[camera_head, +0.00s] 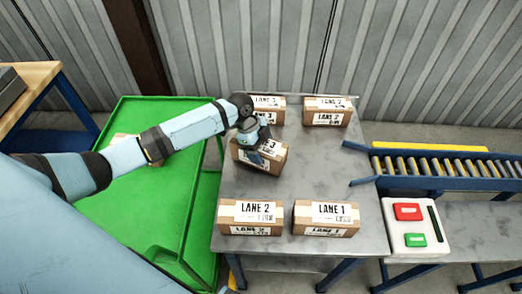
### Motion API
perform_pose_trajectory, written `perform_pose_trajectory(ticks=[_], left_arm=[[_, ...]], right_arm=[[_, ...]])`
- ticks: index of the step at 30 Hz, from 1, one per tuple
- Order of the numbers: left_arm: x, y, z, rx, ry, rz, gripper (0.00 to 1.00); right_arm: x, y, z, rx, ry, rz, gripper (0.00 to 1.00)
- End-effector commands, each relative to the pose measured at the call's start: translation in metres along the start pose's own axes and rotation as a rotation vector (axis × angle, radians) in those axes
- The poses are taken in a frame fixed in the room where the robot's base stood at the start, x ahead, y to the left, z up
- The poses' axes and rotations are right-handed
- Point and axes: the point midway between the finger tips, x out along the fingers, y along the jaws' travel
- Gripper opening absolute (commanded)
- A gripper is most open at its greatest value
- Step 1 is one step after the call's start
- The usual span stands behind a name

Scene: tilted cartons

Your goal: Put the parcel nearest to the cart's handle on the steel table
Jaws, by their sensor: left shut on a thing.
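My left gripper (257,143) is shut on a brown parcel (270,160) with a white label ending in 3. This parcel is slightly tilted, over the left part of the steel table (330,170); I cannot tell whether it touches the top. The green cart (120,225) stands left of the table. Another parcel (122,137) on the cart is mostly hidden behind my left arm. I cannot clearly make out the cart's handle. My right gripper is not in view.
On the table, a LANE 2 parcel (250,211) and a LANE 1 parcel (327,211) stand in front. Two more, one partly hidden (268,103) and one LANE 2 (328,105), stand at the back. The table's middle right is clear. A roller conveyor (440,165) and button box (414,228) are right.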

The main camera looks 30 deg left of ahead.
Motion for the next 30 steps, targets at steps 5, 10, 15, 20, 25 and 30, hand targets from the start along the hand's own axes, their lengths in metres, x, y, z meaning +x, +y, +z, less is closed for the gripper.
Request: perform_pose_trajectory(ticks=[5,10,15,20,25,30], left_arm=[[0.015,0.0,0.006,0.001,0.0,-0.002,0.41],[0.014,0.0,0.006,0.001,0.0,-0.002,0.41],[0.018,0.0,0.007,0.0,0.0,-0.001,0.83],[0.017,0.0,0.007,0.0,0.0,0.0,1.0],[0.015,0.0,0.006,0.0,0.0,-0.001,1.0],[-0.002,-0.001,0.007,0.0,-0.001,-0.003,1.0]], right_arm=[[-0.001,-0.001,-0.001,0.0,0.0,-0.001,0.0],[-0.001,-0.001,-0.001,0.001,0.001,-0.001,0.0],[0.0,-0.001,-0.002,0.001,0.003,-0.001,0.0],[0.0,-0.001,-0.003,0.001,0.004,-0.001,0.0],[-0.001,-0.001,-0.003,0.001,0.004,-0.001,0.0],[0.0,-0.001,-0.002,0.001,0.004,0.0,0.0]])
